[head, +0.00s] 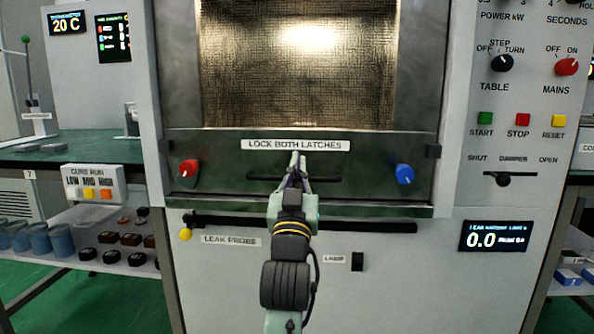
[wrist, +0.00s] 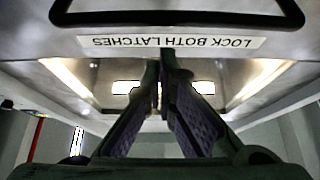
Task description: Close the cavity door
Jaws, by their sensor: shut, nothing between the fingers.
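The cavity door is a metal panel (head: 350,160) below a lit, mesh-like window (head: 300,60). It bears a "LOCK BOTH LATCHES" label (head: 330,145), a red latch knob (head: 189,169) at left and a blue one (head: 404,174) at right. A dark handle bar (head: 325,179) crosses its middle. My gripper (head: 298,158) is in front of the panel, just under the label, and overlaps the handle in the picture. In the wrist view its fingers (wrist: 163,72) are shut and empty. The label (wrist: 170,42) and a black handle loop (wrist: 180,18) appear above them, inverted. I cannot tell whether the fingertips touch the door.
A long black bar (head: 370,226) runs below the door, near the leak probe label (head: 230,240). Control knobs (head: 502,63) and buttons (head: 518,119) are at right. Side benches (head: 60,150) flank the machine.

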